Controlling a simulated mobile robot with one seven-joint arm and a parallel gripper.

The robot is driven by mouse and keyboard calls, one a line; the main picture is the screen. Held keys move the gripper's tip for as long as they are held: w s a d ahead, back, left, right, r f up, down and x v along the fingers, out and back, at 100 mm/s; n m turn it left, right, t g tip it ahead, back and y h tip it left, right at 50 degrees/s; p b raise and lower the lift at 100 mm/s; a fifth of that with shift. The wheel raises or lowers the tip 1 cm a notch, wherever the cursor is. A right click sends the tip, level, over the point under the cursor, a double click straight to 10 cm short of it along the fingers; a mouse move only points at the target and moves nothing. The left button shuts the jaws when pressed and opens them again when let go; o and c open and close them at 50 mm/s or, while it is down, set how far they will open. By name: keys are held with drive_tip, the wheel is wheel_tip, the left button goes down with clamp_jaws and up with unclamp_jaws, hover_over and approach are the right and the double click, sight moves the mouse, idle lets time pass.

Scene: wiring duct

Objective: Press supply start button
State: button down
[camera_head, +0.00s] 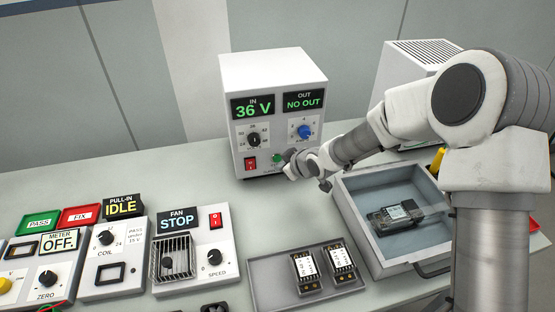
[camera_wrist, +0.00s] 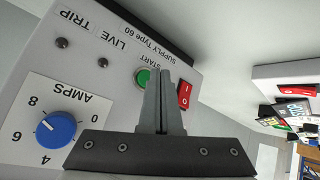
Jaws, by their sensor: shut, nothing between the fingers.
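The power supply (camera_head: 274,107) is a white box at the back of the bench, with displays reading "IN 36 V" and "OUT NO OUT". Its green start button (camera_wrist: 144,78) shows under the label START in the wrist view. It also shows in the head view (camera_head: 277,157), just left of my gripper. My gripper (camera_wrist: 164,74) is shut and empty, its fingertips beside the button in the picture. I cannot tell whether they touch it. The red rocker switch (camera_wrist: 184,94) sits right of the fingers, and the blue AMPS knob (camera_wrist: 56,129) is at lower left.
A grey tray (camera_head: 350,205) holding a dark module stands below my arm. A flat tray (camera_head: 268,291) holds two modules. The fan unit (camera_head: 190,245), coil unit (camera_head: 112,255) and meter unit (camera_head: 45,270) stand at front left. Bench left of the supply is clear.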

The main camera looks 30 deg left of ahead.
drive_tip(key=shift+w, duration=0.1)
idle(0.5)
drive_tip(key=shift+w+a, duration=0.25)
drive_tip(key=shift+w+a, duration=0.25)
drive_tip(key=shift+w, duration=0.05)
idle(0.7)
drive_tip(key=shift+s, duration=0.1)
drive_tip(key=shift+s+d+b, duration=0.4)
drive_tip(key=shift+s+d, duration=0.1)
drive_tip(key=shift+s, duration=0.05)
drive_tip(key=s+d+b, duration=0.1)
drive_tip(key=s+d, duration=0.2)
drive_tip(key=shift+s+d, duration=0.15)
drive_tip(key=shift+s, duration=0.25)
idle(1.0)
